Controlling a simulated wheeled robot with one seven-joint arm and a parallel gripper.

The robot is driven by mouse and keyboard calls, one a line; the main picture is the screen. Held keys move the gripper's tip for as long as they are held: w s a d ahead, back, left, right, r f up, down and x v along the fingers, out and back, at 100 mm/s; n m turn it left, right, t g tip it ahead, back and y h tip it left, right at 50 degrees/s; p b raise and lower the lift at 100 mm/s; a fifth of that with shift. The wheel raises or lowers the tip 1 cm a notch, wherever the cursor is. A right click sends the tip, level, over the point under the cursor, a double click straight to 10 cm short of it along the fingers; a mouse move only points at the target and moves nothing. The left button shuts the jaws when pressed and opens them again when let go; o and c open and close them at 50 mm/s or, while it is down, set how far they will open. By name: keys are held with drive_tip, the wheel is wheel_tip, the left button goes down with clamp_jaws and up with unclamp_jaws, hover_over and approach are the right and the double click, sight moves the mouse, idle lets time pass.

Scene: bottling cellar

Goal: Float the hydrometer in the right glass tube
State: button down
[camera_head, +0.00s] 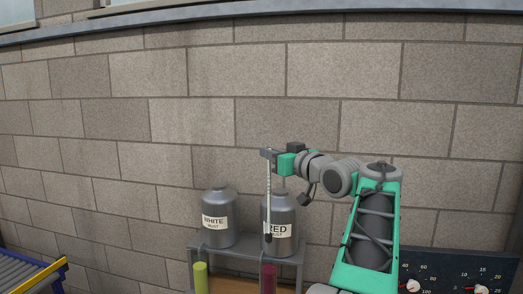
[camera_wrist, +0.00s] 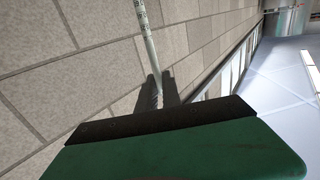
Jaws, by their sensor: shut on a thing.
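My gripper (camera_head: 268,153) is shut on the top of the hydrometer (camera_head: 268,195), a thin pale rod with a dark bulb at its lower end. It hangs upright, in front of the RED must vessel in the head view. In the wrist view, my gripper's dark fingers (camera_wrist: 160,88) hold the hydrometer's stem (camera_wrist: 147,40), which shows a printed scale. The right glass tube (camera_head: 268,279) holds dark red liquid and shows directly below the bulb, with a gap between them; the depth alignment is unclear. The left glass tube (camera_head: 200,279) holds yellow-green liquid. The bottoms of both tubes are cut off.
Grey vessels labelled WHITE (camera_head: 217,218) and RED (camera_head: 286,214) stand on a grey rack (camera_head: 240,246) behind the tubes. A roller conveyor (camera_head: 32,279) is at lower left. A dark gauge panel (camera_head: 450,268) is at lower right. A block wall closes the back.

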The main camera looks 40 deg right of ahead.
drive_tip(key=shift+w+d+f+b, duration=0.1)
drive_tip(key=shift+f+b, duration=1.25)
drive_tip(key=shift+f, duration=0.55)
drive_tip(key=shift+s, duration=0.2)
idle(0.6)
drive_tip(key=shift+f+b, duration=0.85)
drive_tip(key=shift+b, duration=0.25)
drive_tip(key=shift+f+b, duration=1.05)
drive_tip(key=shift+f, duration=0.05)
idle(0.3)
